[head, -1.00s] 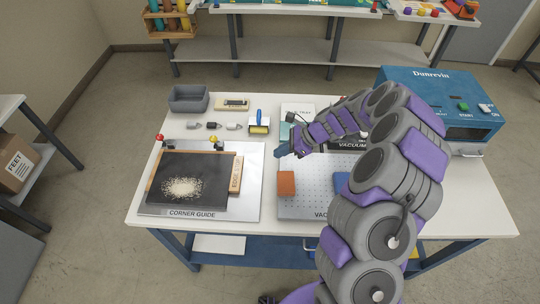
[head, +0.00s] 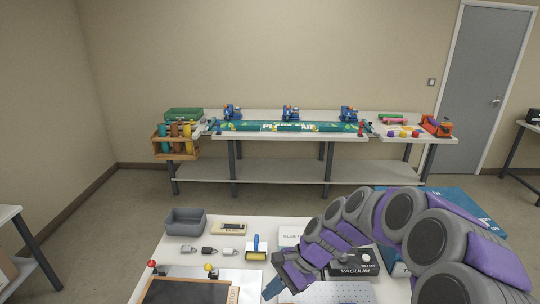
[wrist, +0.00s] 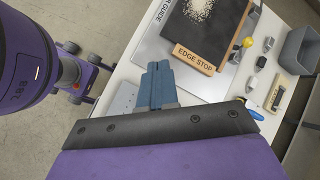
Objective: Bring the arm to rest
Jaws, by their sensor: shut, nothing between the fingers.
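My gripper (head: 273,289) is at the end of my purple and grey arm, low in the head view, over the front part of the white work table (head: 228,224). In the wrist view, its blue fingers (wrist: 157,84) are together with nothing between them. The arm curves in from the right side of the head view and hides part of the table and the blue machine (head: 455,200). The dark corner guide board (head: 185,292) lies left of my gripper. The wrist view shows its wooden edge stop (wrist: 194,60) and a pale granular patch (wrist: 198,9).
A grey bin (head: 186,222), a yellow-and-blue roller (head: 256,247) and the vacuum box (head: 352,268) stand on the table. A long back bench (head: 300,135) holds a green banner and blue clamps. Open floor (head: 130,205) lies between table and bench.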

